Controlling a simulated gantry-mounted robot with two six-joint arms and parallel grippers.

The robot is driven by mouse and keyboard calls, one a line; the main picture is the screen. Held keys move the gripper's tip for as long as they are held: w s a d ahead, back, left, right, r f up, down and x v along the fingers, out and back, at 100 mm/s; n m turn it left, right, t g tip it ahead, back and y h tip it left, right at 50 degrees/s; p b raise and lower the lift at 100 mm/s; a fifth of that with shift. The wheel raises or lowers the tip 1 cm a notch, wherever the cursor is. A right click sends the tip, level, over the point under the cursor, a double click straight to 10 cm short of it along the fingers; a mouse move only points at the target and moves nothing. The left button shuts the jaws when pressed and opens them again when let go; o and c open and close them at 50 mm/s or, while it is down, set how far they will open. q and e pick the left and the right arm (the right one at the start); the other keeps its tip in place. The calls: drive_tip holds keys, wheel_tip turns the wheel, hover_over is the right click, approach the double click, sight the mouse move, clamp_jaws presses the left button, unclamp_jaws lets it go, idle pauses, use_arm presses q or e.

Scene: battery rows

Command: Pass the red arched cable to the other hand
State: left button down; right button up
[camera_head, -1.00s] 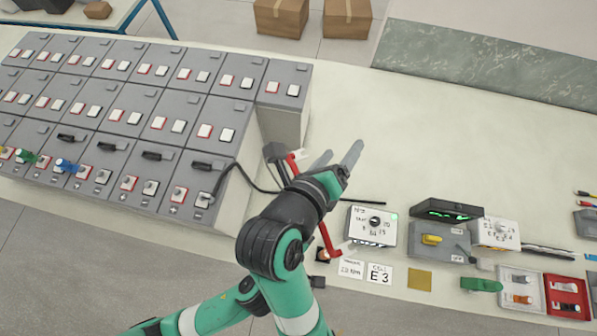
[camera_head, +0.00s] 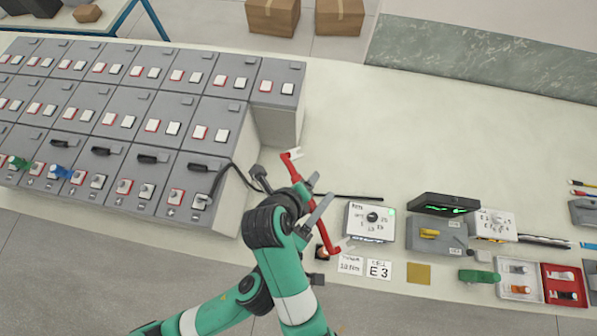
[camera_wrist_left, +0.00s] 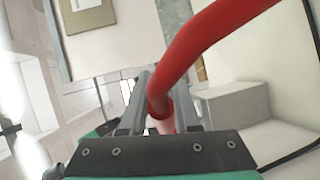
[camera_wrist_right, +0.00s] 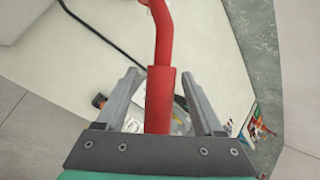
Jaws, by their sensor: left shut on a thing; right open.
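In the right wrist view the cable (camera_wrist_right: 160,100) lies between the spread jaws of my right gripper (camera_wrist_right: 160,76), with gaps on both sides.
Grey battery cabinets (camera_head: 175,182) with red and white terminals fill the left. A black lead (camera_head: 228,167) runs from them. Meters (camera_head: 370,224), label cards (camera_head: 379,269) and a red tray (camera_head: 565,285) lie at the right front. The back of the table (camera_head: 400,120) is clear.

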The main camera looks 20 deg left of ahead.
use_arm(q)
drive_tip(key=shift+r, duration=0.1)
use_arm(e)
drive_tip(key=shift+w+f, duration=0.25)
drive_tip(key=shift+f, duration=0.05)
clamp_jaws()
idle(1.1)
use_arm(q)
drive_tip(key=c, duration=0.6)
unclamp_jaws()
drive_tip(key=shift+o, duration=0.2)
